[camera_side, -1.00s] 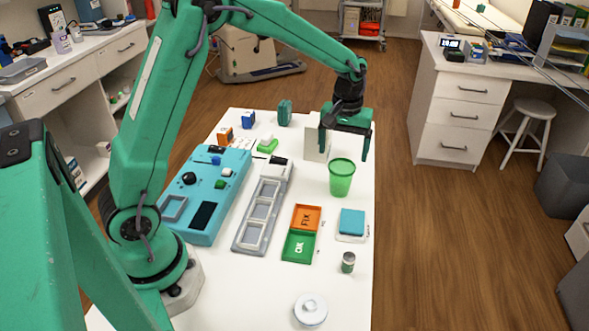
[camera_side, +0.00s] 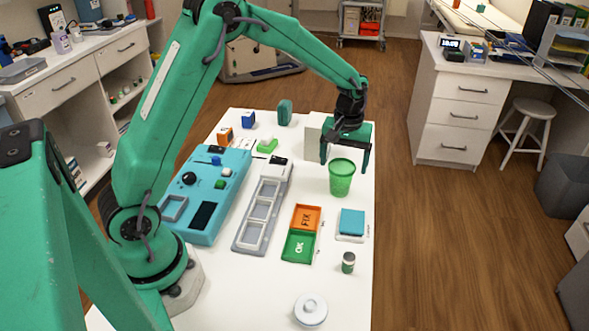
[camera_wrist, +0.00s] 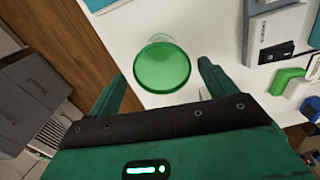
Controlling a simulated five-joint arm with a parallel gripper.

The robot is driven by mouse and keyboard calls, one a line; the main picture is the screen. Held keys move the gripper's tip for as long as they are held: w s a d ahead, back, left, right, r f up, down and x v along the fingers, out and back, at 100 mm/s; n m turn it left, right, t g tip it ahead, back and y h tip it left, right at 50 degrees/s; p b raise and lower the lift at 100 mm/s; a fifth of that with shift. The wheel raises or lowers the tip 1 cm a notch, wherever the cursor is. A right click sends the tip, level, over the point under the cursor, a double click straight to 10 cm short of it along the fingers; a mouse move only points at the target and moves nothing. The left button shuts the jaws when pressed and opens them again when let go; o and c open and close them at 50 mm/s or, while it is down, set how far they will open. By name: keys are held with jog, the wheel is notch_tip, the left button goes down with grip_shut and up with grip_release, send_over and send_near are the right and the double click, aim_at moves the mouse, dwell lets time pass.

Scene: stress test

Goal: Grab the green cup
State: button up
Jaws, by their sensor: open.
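The green cup (camera_side: 341,180) stands upright on the white table in the side view. It also shows from above in the wrist view (camera_wrist: 162,66), ahead of my gripper and roughly between the lines of the two fingers. My gripper (camera_side: 344,165) is open and empty. In the side view its fingers point down at about the height of the cup's rim, and they look to be just above or behind it. I cannot tell whether a finger touches the cup.
A turquoise control panel (camera_side: 206,190) and a grey tray with square slots (camera_side: 246,236) lie left of the cup. Orange (camera_side: 305,218) and green (camera_side: 299,246) squares, a blue block (camera_side: 352,222), a small jar (camera_side: 348,262) and a white lidded dish (camera_side: 310,310) lie nearer. The table's right edge is close.

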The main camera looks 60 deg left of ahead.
aim_at(342, 171)
jog(key=shift+s+a+f, duration=0.1)
jog(key=shift+s+f, duration=0.05)
jog(key=shift+f, duration=2.4)
jog(key=c, duration=1)
jog(key=shift+r, duration=0.15)
jog(key=shift+r, duration=0.55)
jog(key=r, duration=0.3)
jog(key=shift+s+d+r, duration=0.1)
jog(key=shift+d+r, duration=0.05)
jog(key=shift+d, duration=0.15)
jog(key=s+d+r, duration=0.5)
jog(key=d+r, duration=0.1)
jog(key=d, duration=0.3)
jog(key=shift+s+d+r, duration=0.2)
jog(key=shift+d, duration=0.15)
